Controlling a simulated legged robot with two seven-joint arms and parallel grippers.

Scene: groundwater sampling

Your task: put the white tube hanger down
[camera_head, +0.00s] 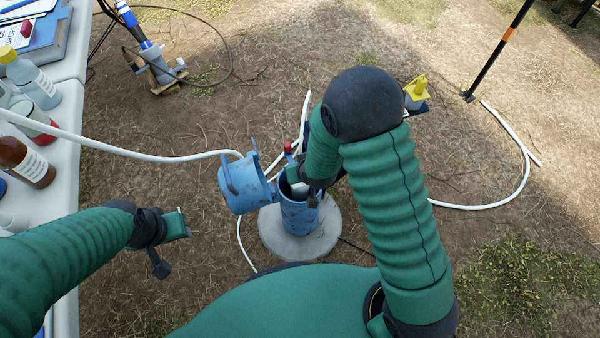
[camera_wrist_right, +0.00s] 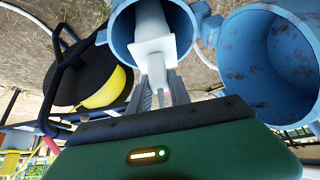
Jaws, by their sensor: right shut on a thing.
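The white tube hanger (camera_wrist_right: 154,45) shows in the right wrist view as a square white plate with a narrower stem reaching into the mouth of the blue well casing (camera_wrist_right: 131,22). My right gripper (camera_wrist_right: 161,88) is shut on it just outside that mouth. I cannot tell whether the plate touches the rim. In the head view the casing (camera_head: 299,218) stands upright on a round concrete pad (camera_head: 287,245), and my right arm partly hides its top. The casing's blue lid (camera_head: 241,187) hangs open at its left. My left gripper (camera_head: 172,238) is away to the left, beside the table, with nothing visible in it.
A white table (camera_head: 65,190) with bottles stands on the left. White tubing (camera_head: 150,157) runs from it towards the casing. A blue device (camera_head: 158,62) stands at the back, a yellow object (camera_head: 415,92) behind my right arm, and a black pole (camera_head: 497,50) at the back right.

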